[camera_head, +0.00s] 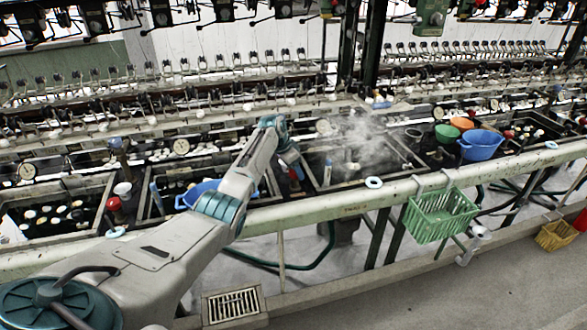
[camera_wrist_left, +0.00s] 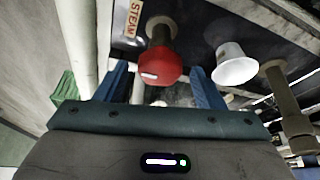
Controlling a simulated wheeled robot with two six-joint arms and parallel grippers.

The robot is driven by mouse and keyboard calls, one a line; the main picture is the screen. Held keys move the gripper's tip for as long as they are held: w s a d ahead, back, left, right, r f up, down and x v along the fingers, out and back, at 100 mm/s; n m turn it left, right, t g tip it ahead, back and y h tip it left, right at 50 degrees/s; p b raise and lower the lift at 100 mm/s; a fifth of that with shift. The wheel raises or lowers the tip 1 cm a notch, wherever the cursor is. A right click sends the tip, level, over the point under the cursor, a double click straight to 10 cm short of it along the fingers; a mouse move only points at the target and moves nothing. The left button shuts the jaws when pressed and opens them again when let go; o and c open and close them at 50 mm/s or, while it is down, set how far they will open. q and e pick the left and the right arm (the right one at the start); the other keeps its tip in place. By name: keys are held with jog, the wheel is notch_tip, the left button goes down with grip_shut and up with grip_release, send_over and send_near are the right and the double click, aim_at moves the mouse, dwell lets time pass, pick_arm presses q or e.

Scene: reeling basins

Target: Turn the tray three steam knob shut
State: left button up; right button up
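In the left wrist view a red round knob (camera_wrist_left: 158,68) with a white mark on its face sits on a short stem, beside a STEAM label (camera_wrist_left: 133,18). My left gripper (camera_wrist_left: 157,72) is open, its two blue fingers apart on either side of the knob in the picture. I see no finger clearly touching it. In the head view my left gripper (camera_head: 291,160) is over the basin's front edge, and a small part of the red knob (camera_head: 296,174) shows beneath it. My right gripper is not in view.
A white knob (camera_wrist_left: 232,66) stands right of the red one in the wrist view. Steam (camera_head: 365,148) rises from the neighbouring basin. A long pale rail (camera_head: 330,208) runs along the front, with a green basket (camera_head: 440,216) hanging from it. A blue bowl (camera_head: 480,146) stands farther right.

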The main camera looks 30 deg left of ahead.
pick_arm(q)
jog(key=shift+s+a+r, duration=0.15)
jog(key=shift+r, duration=0.4)
jog(key=b+v, duration=0.2)
jog(key=v, duration=0.7)
jog(key=shift+r, duration=0.3)
jog(key=shift+s, duration=0.1)
